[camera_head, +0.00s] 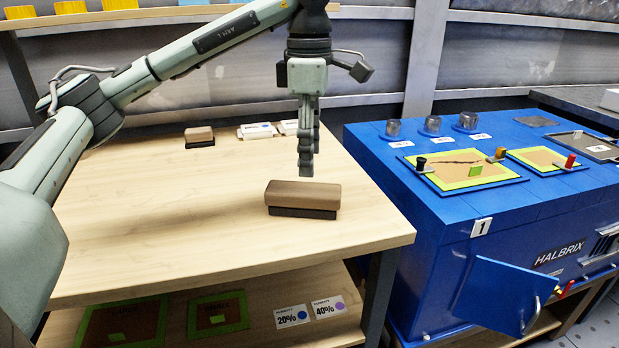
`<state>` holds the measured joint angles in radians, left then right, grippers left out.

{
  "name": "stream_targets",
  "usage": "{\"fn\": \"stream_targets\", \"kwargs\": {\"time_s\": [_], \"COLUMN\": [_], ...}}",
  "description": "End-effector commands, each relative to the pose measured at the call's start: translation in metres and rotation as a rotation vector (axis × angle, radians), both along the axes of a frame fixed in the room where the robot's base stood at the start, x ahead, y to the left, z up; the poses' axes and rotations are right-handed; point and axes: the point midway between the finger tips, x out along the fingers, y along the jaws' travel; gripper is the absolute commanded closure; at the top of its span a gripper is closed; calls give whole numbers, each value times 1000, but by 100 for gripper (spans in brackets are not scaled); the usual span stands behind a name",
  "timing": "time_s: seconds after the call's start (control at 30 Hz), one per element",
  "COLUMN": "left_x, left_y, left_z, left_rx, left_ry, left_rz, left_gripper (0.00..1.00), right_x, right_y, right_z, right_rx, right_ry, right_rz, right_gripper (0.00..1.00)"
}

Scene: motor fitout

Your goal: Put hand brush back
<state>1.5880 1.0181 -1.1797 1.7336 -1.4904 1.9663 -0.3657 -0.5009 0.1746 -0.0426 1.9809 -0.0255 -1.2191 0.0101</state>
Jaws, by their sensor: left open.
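A hand brush (303,196) with a brown block top and dark bristles lies bristles down on the wooden table (190,240), near its right front corner. A second, smaller-looking brown and dark brush (199,137) sits at the back of the table. My left gripper (306,172) points straight down just above and behind the nearer brush, apart from it. It is seen edge-on, open and empty. My right gripper does not show.
A blue machine (420,195) marked 1 stands to the right, its front door (497,296) swung open. White labelled cards (257,130) lie at the table's back. A lower shelf (265,318) holds green-edged boards and cards. The table's middle is clear.

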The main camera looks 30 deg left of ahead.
Motion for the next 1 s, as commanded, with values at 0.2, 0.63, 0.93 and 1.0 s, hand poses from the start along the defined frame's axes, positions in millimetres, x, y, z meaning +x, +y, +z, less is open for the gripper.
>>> {"fn": "stream_targets", "kwargs": {"time_s": [0.2, 0.63, 0.93, 1.0], "left_x": [0, 0, 0, 2], "left_y": [0, 0, -2, -9], "left_z": [27, 30, 29, 25], "left_rx": [0, 1, -6, -26], "left_ry": [-1, 0, 0, 0], "left_rz": [0, 0, -3, -11], "left_gripper": [36, 36, 36, 36], "right_x": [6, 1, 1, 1], "right_y": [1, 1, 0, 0], "right_z": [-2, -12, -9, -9], "right_rx": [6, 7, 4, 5], "right_ry": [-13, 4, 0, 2], "right_rz": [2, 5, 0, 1], "right_gripper": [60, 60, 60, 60]}}
